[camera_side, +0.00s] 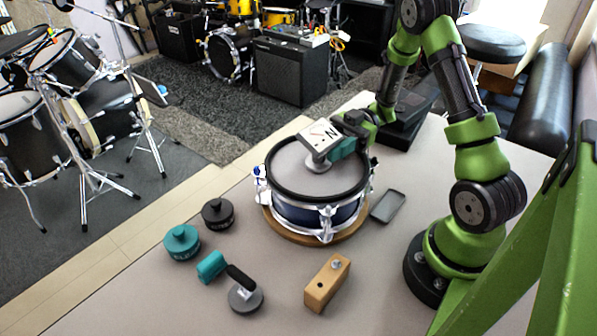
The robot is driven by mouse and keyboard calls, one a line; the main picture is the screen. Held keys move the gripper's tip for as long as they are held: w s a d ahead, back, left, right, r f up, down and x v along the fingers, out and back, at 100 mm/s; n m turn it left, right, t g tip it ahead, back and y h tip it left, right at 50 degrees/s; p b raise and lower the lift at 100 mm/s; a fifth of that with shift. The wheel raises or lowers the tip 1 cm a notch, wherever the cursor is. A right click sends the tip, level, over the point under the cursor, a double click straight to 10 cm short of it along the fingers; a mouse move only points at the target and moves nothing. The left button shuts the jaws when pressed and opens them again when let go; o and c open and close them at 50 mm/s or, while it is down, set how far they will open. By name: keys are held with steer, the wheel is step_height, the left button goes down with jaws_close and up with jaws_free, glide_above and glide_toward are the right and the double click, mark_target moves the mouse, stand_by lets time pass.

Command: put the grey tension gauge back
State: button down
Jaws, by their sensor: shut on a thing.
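My gripper (349,137) is over the far right part of the drum and is shut on the tension gauge (319,134). The gauge has a tilted white dial face with a needle and an "N", and a round grey foot (318,163). A teal part shows between the dial and my gripper. The foot appears at the drumhead; I cannot tell whether it touches. The drum (290,172) has a grey mesh head and a black hoop, and stands on a round wooden board (290,235). A small grey tray (388,206) lies empty to the drum's right.
A dark grey puck (218,213) and a teal puck (182,242) stand left of the drum. In front lie a teal block (211,265), a black-handled grey disc tool (245,297) and a wooden block (327,283).

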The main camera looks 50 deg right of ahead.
steer(key=shift+f, duration=0.1)
steer(key=c, duration=0.5)
jaws_free()
steer(key=s+d, duration=0.2)
steer(key=d, duration=1.4)
steer(key=shift+f, duration=0.25)
steer(key=shift+o, duration=1)
steer(key=shift+s+d, duration=0.1)
steer(key=shift+d, duration=0.15)
steer(key=o, duration=0.3)
steer(key=shift+d, duration=0.1)
